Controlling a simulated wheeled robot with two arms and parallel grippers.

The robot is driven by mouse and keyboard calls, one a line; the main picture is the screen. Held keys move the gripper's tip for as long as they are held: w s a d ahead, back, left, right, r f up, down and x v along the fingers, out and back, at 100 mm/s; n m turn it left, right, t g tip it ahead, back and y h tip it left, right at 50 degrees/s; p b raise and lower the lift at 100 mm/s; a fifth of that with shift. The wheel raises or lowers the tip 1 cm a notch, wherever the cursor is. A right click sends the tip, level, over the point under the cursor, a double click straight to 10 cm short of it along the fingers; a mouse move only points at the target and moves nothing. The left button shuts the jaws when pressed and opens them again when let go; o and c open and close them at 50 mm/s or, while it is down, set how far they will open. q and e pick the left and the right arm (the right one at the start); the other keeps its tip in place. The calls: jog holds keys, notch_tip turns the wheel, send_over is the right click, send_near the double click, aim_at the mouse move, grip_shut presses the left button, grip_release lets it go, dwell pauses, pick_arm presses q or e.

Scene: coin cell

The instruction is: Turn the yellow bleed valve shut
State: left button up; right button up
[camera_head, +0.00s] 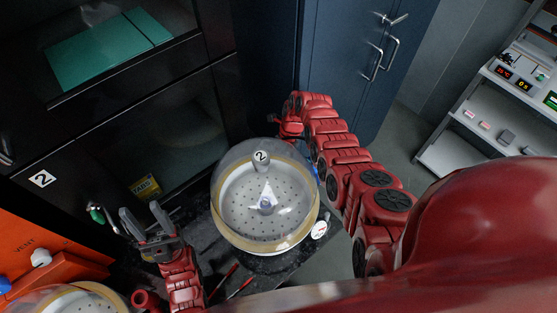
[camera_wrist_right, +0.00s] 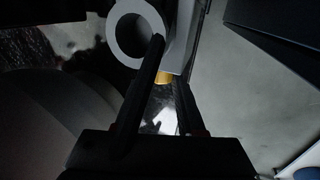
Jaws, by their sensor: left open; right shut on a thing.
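The yellow bleed valve (camera_wrist_right: 163,76) shows only as a small yellow patch between my right fingers in the right wrist view. My right gripper (camera_wrist_right: 168,68) is shut on it, beside a grey ring-ended fitting (camera_wrist_right: 126,28). In the head view my right arm reaches to the far right side of the clear dome (camera_head: 232,182) marked 2, and I cannot make out the valve there. How far the valve is turned cannot be told. My left gripper (camera_head: 145,228) is open and empty, left of the dome.
The dome stands on a dark bench with a round gauge (camera_head: 319,230) at its right. A black cabinet stands behind and a blue cabinet (camera_head: 345,55) at the back. A second dome (camera_head: 70,300) and an orange case (camera_head: 50,258) are at lower left.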

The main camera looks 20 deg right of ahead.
grip_shut()
jog(key=p, duration=0.1)
jog(key=h+p, duration=0.1)
jog(key=p, duration=0.1)
jog(key=shift+s+a+r, duration=0.15)
jog(key=shift+s+r, duration=0.05)
jog(key=shift+r, duration=0.15)
jog(key=shift+f+p, duration=0.1)
jog(key=shift+p, duration=0.45)
jog(key=shift+w+f, duration=0.15)
jog(key=shift+f, duration=0.15)
jog(key=o, duration=0.9)
grip_release()
jog(key=shift+t+h, duration=0.3)
jog(key=shift+r, duration=0.15)
